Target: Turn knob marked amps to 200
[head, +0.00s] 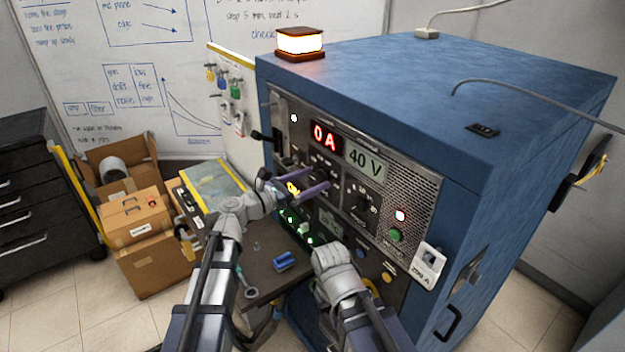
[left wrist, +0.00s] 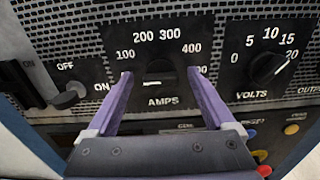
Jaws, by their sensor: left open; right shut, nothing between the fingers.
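The AMPS knob (left wrist: 158,78) is a dark knob on the panel, under the labels 100 to 400, with a further label partly hidden. A small pale mark shows low on it; I cannot tell surely where it points. My left gripper (left wrist: 158,72) is open, its purple fingers on either side of the knob; contact is not clear. In the head view my left gripper (head: 322,185) reaches the panel and mostly hides the knob. The red display (head: 324,135) reads 0 A. My right gripper (head: 304,232) is shut and empty, low before the panel.
The VOLTS knob (left wrist: 268,67) is right of the AMPS knob, pointing near 20. The blue cabinet (head: 430,75) carries an amber lamp (head: 299,42). A small shelf (head: 262,270) holds a blue item.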

